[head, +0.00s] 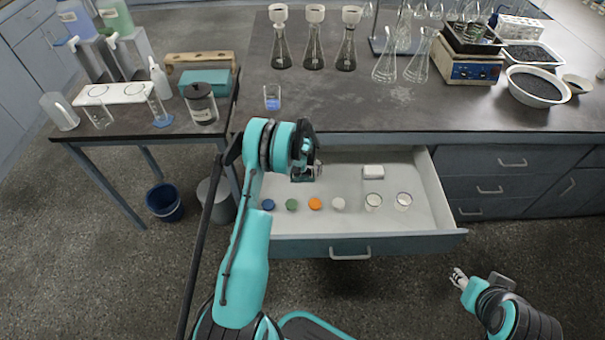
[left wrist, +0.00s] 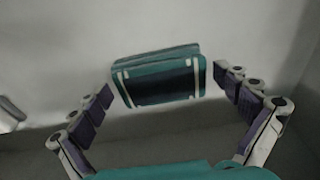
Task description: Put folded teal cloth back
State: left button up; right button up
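The folded teal cloth (left wrist: 160,78) has pale stripes and lies in the left wrist view between and just beyond my left fingertips, with a small gap on each side. In the head view my left gripper (head: 303,172) is over the left back part of the open drawer (head: 435,190), and it and the arm mostly hide the cloth. My left gripper also shows in the left wrist view (left wrist: 165,85), its fingers spread and not closed on the cloth. My right gripper (head: 459,278) is low at the right, in front of the drawer, small and partly hidden.
A side table (head: 110,135) at left carries a teal box (head: 205,83) and bottles.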

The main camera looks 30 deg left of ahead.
pick_arm(q)
notch_tip(320, 180, up, 12)
jog(key=s+p, duration=0.1)
jog(key=p, duration=0.3)
notch_tip(320, 180, up, 11)
jog(key=m+t, duration=0.1)
send_over(303, 176)
jog(key=s+d, duration=0.3)
jog(key=d, duration=0.2)
jog(key=s+d+r+m+t, duration=0.2)
jog(key=s+d+r, duration=0.4)
jog(key=r, duration=0.4)
jog(key=s+d+r+m+t, duration=0.1)
jog(key=s+d, duration=0.3)
jog(key=s, duration=0.5)
jog(key=s+d+r+m+t, duration=0.2)
jog(key=s+d, duration=0.3)
jog(key=s, duration=0.4)
jog(key=shift+s+d+r+h, duration=0.25)
jog(key=shift+s+d+h, duration=0.05)
jog(key=shift+h, duration=0.1)
